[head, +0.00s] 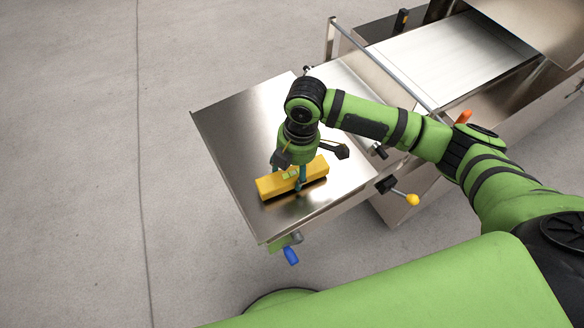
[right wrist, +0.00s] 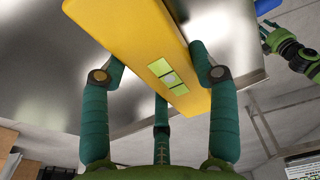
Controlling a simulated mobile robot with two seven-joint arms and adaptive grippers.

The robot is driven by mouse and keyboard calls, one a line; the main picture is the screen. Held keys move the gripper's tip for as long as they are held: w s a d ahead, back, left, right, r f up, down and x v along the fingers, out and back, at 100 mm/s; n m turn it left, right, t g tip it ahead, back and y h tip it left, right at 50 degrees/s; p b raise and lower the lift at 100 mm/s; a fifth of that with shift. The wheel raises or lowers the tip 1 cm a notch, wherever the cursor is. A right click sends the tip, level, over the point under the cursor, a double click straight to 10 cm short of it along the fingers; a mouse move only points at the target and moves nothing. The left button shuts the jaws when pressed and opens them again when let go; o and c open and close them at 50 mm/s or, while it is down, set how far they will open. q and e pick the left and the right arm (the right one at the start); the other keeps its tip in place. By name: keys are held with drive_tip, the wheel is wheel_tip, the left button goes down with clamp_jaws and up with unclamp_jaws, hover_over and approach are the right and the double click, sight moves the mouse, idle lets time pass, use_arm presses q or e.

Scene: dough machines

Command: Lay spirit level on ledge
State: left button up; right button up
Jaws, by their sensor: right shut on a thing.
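The yellow spirit level (head: 270,187) is a long bar with a pale green vial window, which shows in the right wrist view (right wrist: 168,78). My right gripper (head: 300,180) is shut on it near its middle, with teal fingers on both sides of the bar. The level lies roughly flat over the steel ledge (head: 235,125), inside its edges. A dark shadow or reflection lies beside it; I cannot tell whether it touches the ledge. A green jointed part, seemingly my left arm (right wrist: 290,48), shows small in the right wrist view; its jaws are unclear.
The ledge joins the dough machine's pale belt (head: 455,55) at upper right, with a metal rail along the side. A yellow-knobbed lever (head: 412,199) sticks out at right. The ledge's far left part is bare.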

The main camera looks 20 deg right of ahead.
drive_tip(key=shift+f, duration=0.65)
idle(0.3)
drive_tip(key=o, duration=1.3)
drive_tip(key=shift+o, duration=0.2)
wheel_tip(320, 180, up, 12)
drive_tip(key=d, duration=0.1)
drive_tip(key=shift+d, duration=0.2)
